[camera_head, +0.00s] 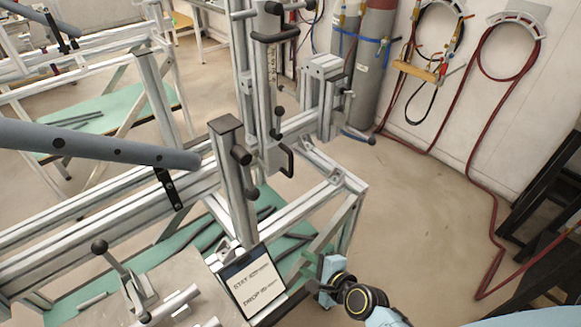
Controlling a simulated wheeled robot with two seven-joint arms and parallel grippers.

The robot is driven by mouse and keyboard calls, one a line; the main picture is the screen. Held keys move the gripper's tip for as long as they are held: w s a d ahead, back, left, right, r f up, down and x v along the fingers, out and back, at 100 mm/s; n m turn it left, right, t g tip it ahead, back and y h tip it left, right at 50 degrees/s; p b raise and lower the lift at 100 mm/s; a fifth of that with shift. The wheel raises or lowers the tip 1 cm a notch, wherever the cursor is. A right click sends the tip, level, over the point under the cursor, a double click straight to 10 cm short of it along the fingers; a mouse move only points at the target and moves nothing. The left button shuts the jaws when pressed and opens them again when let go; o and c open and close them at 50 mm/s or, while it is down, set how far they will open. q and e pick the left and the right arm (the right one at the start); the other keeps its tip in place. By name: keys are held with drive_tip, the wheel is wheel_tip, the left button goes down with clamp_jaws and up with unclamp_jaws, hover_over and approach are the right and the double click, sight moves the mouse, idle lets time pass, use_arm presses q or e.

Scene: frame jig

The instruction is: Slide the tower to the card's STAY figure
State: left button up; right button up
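The card (249,284) is a white sheet in a dark frame at the lower middle, with a STAY line above a DROP line; the figures are too small to read. A tall aluminium tower (243,75) with black handles stands on the jig's rail behind it. A shorter aluminium post (229,170) with black knobs stands nearer, just behind the card; I cannot tell which of the two the task means. My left gripper is not in view.
A grey tube (100,143) reaches in from the left toward the short post. A clamp with a black ball knob (100,247) stands on the plate at lower left. Gas cylinders (370,65) and red hoses (468,120) are by the wall.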

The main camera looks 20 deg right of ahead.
drive_tip(key=w+r+m+t, duration=0.1)
drive_tip(key=r+m, duration=0.1)
drive_tip(key=r, duration=0.2)
drive_tip(key=w+d+r+m+t, duration=0.1)
drive_tip(key=r+m, duration=0.1)
drive_tip(key=r, duration=0.2)
drive_tip(key=w+r+m+t, duration=0.1)
drive_tip(key=w+r+m, duration=0.1)
drive_tip(key=r, duration=0.2)
drive_tip(key=shift+d+r+m+t, duration=0.15)
drive_tip(key=shift+d+m+t, duration=0.05)
drive_tip(key=shift+m+t, duration=0.1)
drive_tip(key=m+t+h, duration=0.1)
drive_tip(key=m+t, duration=0.2)
drive_tip(key=m, duration=0.5)
approach(292, 159)
drive_tip(key=w, duration=0.3)
drive_tip(key=w+a, duration=0.1)
drive_tip(key=w, duration=0.6)
drive_tip(key=shift+w+a+r+p, duration=0.15)
drive_tip(key=shift+w+a+p, duration=0.05)
drive_tip(key=shift+w+p, duration=0.15)
clamp_jaws()
drive_tip(key=shift+d, duration=0.15)
